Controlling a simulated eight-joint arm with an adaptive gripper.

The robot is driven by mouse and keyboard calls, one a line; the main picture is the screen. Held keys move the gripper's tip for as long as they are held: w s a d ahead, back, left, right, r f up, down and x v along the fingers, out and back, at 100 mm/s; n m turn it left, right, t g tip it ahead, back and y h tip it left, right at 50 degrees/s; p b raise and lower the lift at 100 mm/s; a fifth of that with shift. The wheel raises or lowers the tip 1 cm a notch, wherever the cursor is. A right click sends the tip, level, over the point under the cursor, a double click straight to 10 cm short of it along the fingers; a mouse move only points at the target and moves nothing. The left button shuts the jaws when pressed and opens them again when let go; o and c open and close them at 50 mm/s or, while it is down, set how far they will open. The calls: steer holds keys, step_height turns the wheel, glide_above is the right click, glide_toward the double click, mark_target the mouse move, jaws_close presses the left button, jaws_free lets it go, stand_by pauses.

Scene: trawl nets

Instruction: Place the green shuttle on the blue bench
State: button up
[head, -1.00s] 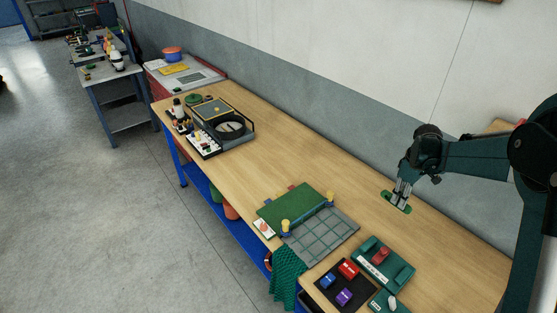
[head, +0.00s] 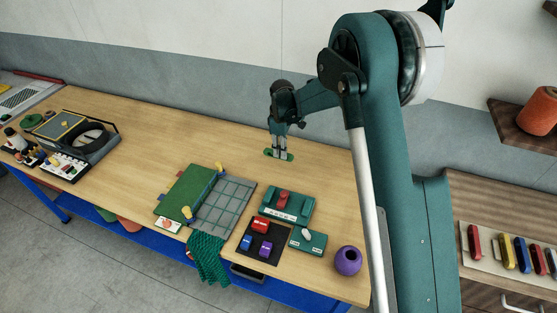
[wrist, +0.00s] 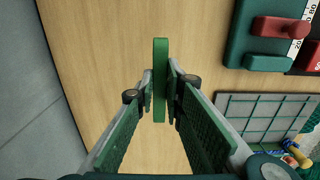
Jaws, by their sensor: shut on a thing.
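The green shuttle (head: 289,157) is a slim, flat piece with rounded ends. My gripper (head: 279,153) points down and is shut on its middle. In the wrist view the shuttle (wrist: 160,55) stands between the two finger pads, its ends reaching beyond them. It is at or just above the wooden top, and I cannot tell whether it touches. The long bench (head: 130,135) has this wooden top and a blue frame (head: 170,242). The other bench with blue-grey legs, seen at the far left earlier, is out of view now.
A grey gridded mat (head: 225,208) lies beside a green board (head: 183,195). Nearer are a green tray (head: 300,205), a dark tray (head: 250,248) of coloured blocks and a purple ball (head: 348,261). A black machine (head: 88,140) stands left. The bench between is largely clear.

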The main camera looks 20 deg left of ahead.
steer(key=shift+f, duration=1.1)
steer(key=shift+f, duration=1.9)
steer(key=shift+f, duration=0.15)
steer(key=o, duration=0.8)
steer(key=shift+r, duration=0.25)
step_height(320, 180, up, 12)
steer(key=shift+f, duration=0.1)
